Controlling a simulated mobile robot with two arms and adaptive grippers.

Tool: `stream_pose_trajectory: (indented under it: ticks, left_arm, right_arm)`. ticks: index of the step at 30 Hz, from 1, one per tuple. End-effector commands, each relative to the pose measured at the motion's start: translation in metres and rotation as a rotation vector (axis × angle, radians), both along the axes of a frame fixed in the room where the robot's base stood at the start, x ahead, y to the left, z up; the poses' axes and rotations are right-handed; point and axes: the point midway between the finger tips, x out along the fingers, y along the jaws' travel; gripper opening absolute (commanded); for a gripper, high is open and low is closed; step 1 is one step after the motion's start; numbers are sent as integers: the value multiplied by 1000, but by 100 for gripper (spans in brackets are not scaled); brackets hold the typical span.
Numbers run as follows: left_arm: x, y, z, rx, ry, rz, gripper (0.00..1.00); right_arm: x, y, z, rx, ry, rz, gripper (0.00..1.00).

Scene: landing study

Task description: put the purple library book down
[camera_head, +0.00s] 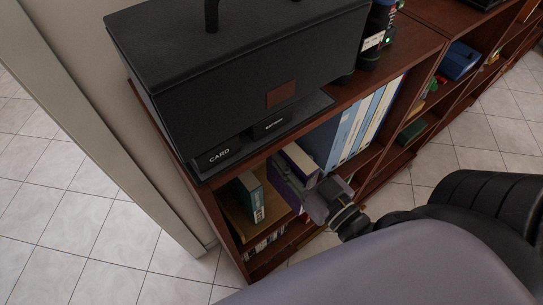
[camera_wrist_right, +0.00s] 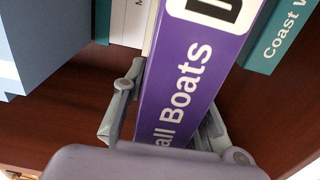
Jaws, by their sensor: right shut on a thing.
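The purple library book (camera_head: 283,182) is in the upper compartment of the brown bookcase, between a teal book and a row of pale blue binders. It is upright there, with pale page edges. In the right wrist view the book (camera_wrist_right: 185,75) shows its purple spine with white lettering "all Boats". My right gripper (camera_head: 313,203) reaches in from the right; its two fingers (camera_wrist_right: 168,118) lie on either side of the spine and are shut on it. Whether the book's bottom touches the shelf is hidden. My left gripper is not in view.
A teal book (camera_head: 249,194) stands left of the purple one; it also shows in the wrist view (camera_wrist_right: 277,40). Pale blue binders (camera_head: 345,128) stand to the right. A wall (camera_head: 95,110) borders the left side.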

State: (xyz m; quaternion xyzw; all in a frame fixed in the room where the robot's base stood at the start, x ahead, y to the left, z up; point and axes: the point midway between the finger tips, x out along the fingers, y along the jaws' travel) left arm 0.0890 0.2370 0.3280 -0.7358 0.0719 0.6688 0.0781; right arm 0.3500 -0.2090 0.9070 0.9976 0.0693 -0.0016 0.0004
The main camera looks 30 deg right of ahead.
Motion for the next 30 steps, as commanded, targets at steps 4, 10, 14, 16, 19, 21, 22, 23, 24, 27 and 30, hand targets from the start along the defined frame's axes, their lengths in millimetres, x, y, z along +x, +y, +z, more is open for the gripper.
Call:
stream_pose_trajectory:
  ticks: [4,10,14,16,19,21,22,23,24,27,30]
  left_arm:
    - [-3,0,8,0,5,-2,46]
    - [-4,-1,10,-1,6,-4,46]
    - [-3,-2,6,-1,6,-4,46]
    - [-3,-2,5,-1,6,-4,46]
    - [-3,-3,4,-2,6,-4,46]
    - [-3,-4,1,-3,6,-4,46]
    - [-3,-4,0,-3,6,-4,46]
    - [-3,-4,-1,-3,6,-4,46]
    - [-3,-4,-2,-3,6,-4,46]
    - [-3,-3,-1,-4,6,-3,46]
    - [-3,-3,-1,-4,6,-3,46]
  right_arm:
    - [33,4,6,4,-12,-3,0]
    - [64,9,-5,1,-2,1,0]
    - [61,9,-24,-1,-2,2,0]
    - [62,9,-28,1,-5,1,0]
    - [62,9,-35,2,-4,1,0]
    - [61,9,-46,0,-2,2,0]
    - [61,9,-51,-1,-3,2,0]
    - [61,9,-55,-2,-2,2,0]
    - [61,9,-60,-2,-3,1,0]
    - [64,9,-67,0,-5,0,0]
    - [65,9,-68,1,-7,-1,0]
